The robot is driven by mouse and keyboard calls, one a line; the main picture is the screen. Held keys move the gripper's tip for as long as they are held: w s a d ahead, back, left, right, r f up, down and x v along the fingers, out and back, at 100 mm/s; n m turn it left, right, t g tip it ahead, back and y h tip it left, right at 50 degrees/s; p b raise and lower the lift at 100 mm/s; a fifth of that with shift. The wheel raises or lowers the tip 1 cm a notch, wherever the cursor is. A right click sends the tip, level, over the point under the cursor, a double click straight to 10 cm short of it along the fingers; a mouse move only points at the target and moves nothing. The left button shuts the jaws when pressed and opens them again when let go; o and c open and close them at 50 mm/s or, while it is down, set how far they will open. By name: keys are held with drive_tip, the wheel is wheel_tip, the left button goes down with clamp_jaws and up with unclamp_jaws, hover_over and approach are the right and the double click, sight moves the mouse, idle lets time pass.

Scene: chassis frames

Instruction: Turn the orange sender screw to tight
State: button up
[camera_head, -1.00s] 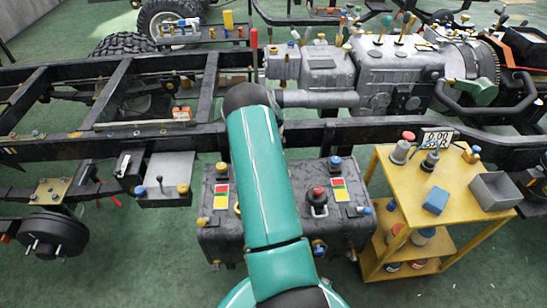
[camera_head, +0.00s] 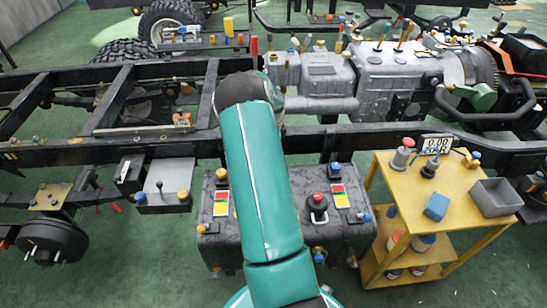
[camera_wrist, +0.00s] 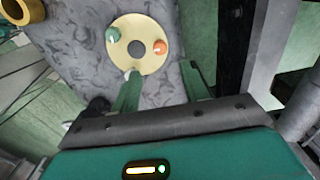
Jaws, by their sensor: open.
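In the wrist view, the orange sender screw (camera_wrist: 160,48) is a small orange knob with a paler mark, on the right side of a round cream plate (camera_wrist: 134,64). The plate has a dark hole at its middle, a green screw (camera_wrist: 112,35) at its upper left and a whitish screw (camera_wrist: 131,74) at its lower edge. My gripper (camera_wrist: 160,68) has its two green fingers apart, with nothing seen between them. The orange screw shows just beyond the gap between the fingertips. The left fingertip overlaps the plate's lower edge near the whitish screw. In the head view, my arm hides the gripper and plate.
The plate is on a mottled grey surface (camera_wrist: 85,60); a brass ring (camera_wrist: 22,10) is at upper left. In the head view, a dark frame rail (camera_head: 400,133) runs across behind the grey tank (camera_head: 300,185), and a yellow cart (camera_head: 395,175) stands at right.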

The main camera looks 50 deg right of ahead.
wheel_tip(320, 180, up, 4)
drive_tip(key=shift+r, duration=0.2)
idle(0.5)
